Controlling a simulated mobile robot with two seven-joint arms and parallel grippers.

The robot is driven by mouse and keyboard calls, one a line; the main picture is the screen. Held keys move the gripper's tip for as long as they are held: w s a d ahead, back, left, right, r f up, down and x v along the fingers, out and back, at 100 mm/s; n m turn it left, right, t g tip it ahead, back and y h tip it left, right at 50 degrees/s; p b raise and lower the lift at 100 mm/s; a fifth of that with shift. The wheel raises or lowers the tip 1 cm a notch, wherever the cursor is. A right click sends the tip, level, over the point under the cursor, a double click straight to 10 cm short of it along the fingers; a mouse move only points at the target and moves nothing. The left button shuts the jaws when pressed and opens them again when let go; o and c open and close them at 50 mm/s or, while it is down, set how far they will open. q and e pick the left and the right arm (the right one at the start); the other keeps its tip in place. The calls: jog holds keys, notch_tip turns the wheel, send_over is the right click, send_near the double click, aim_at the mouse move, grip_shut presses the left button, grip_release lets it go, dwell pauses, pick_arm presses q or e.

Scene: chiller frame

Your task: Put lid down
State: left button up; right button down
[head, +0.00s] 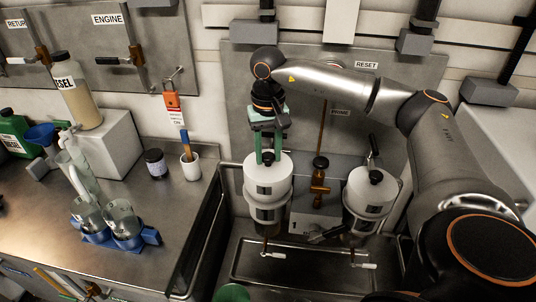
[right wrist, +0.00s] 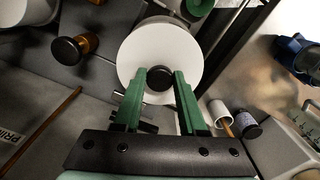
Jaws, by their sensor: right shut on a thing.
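A white round lid (head: 282,164) with a black knob is at the top of the left filter housing (head: 268,190). I cannot tell whether a gap remains between them. My right gripper (head: 267,155) points straight down from above, with its green fingers shut on the knob. In the right wrist view, the fingers of my right gripper (right wrist: 160,84) stand either side of the black knob (right wrist: 159,78), over the white lid (right wrist: 150,45). My left gripper is in neither view.
A second white housing (head: 370,195) with a black knob stands to the right. An orange-brown valve (head: 319,182) sits between them. A metal tray (head: 300,268) lies below. The steel counter (head: 180,260) at left holds glass jars (head: 122,218), bottles and a white cup (head: 190,167).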

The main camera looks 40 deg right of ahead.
jog(key=shift+f, duration=0.6)
jog(key=shift+f+b, duration=0.4)
jog(key=shift+f, duration=0.2)
jog(key=shift+c, duration=2.3)
grip_release()
jog(key=shift+r, duration=0.1)
